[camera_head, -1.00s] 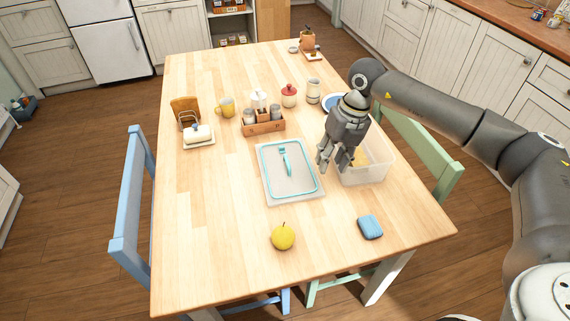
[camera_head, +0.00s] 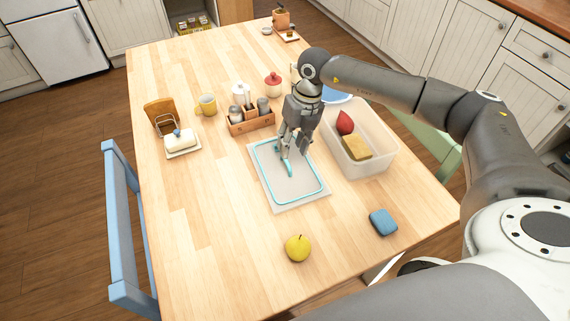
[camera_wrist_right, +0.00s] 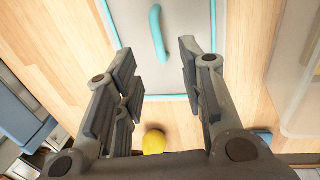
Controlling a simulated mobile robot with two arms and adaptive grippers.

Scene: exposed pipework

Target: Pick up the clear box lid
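The clear box lid (camera_head: 307,187) lies flat on the table, a pale panel with a teal rim. Its teal handle (camera_head: 288,166) stands near the middle and is partly hidden by my right gripper in the head view. My right gripper (camera_head: 294,151) is over the handle, fingers pointing down. In the right wrist view the fingers (camera_wrist_right: 160,78) are spread apart with nothing between them, and the handle (camera_wrist_right: 158,33) shows ahead of the gap. The clear box (camera_head: 377,164) stands right of the lid, holding a red item and a yellowish block. My left gripper is not in view.
A yellow apple (camera_head: 298,248) and a blue sponge-like block (camera_head: 383,222) lie nearer the front edge. A wooden condiment caddy (camera_head: 250,124) stands behind the lid. A butter dish (camera_head: 182,145) and yellow mug (camera_head: 206,105) are at left. The table's left front is clear.

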